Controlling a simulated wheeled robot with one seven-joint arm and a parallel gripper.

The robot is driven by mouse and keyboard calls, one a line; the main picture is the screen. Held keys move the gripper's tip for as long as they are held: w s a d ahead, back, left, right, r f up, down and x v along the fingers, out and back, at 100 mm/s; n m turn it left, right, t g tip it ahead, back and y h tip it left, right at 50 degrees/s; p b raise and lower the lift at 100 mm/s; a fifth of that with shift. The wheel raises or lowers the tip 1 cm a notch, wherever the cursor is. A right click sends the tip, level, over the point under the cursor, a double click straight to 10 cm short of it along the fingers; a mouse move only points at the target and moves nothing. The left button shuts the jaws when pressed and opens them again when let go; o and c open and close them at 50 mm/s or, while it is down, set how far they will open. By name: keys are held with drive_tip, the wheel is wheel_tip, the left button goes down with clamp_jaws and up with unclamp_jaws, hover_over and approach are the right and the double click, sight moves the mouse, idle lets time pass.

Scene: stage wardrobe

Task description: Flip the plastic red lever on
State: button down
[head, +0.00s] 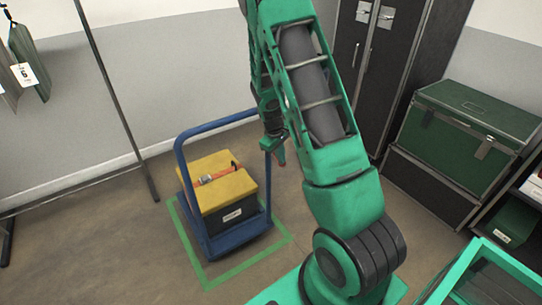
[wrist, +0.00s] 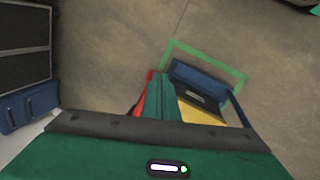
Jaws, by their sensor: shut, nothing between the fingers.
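A yellow-topped dark box (head: 228,188) stands on a blue cart. An orange-red strip (head: 212,178) with small dark parts lies across its lid; I cannot clearly tell whether this includes the red lever, or which way a lever is set. My gripper (head: 280,158) hangs to the right of the box, apart from the strip. In the wrist view my shut, empty gripper (wrist: 156,76) shows green and red fingers, with part of the yellow lid (wrist: 202,112) beside it. The strip is not visible there.
The blue cart (head: 183,165) stands inside a green floor outline (head: 222,278), its push handle rising beside the box. A green trunk (head: 465,135) sits on a black case at right. A dark rack post (head: 112,90) stands at left. The floor between is clear.

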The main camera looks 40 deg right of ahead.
drive_tip(key=shift+f, duration=0.45)
drive_tip(key=shift+s+a, duration=0.1)
drive_tip(key=shift+s+f, duration=0.1)
drive_tip(key=shift+f, duration=0.05)
drive_tip(key=s+a+r, duration=0.4)
drive_tip(key=s+r, duration=0.1)
drive_tip(key=r, duration=0.6)
drive_tip(key=shift+s, duration=0.25)
idle(0.5)
